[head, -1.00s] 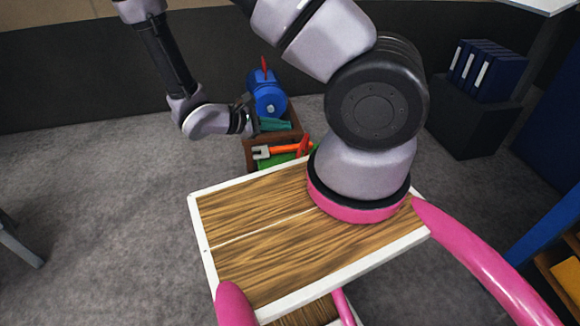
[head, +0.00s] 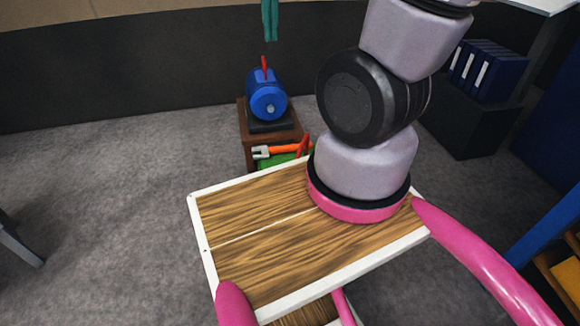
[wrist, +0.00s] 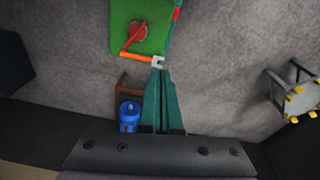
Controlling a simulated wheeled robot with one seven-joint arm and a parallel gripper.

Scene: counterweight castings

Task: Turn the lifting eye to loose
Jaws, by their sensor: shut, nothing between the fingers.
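A blue rounded casting (head: 267,95) with a pale round boss on its front stands on a dark base on a brown wooden stand. A thin red piece (head: 264,66) stands upright on its top; it may be the lifting eye, but its shape is too small to tell. The casting also shows in the wrist view (wrist: 129,117), left of the fingers. My gripper (head: 270,38) has teal fingers, shut and empty, pointing down above the casting and apart from it in the head view. The fingers also show in the wrist view (wrist: 160,75).
A green surface (wrist: 150,15) with a red round-bodied tool (wrist: 137,33) and an orange-handled wrench (head: 275,151) is in front of the stand (head: 252,135). A white-edged wooden tray (head: 250,255) is nearer. Blue binders (head: 485,70) stand on a black box at right. Grey floor is open at left.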

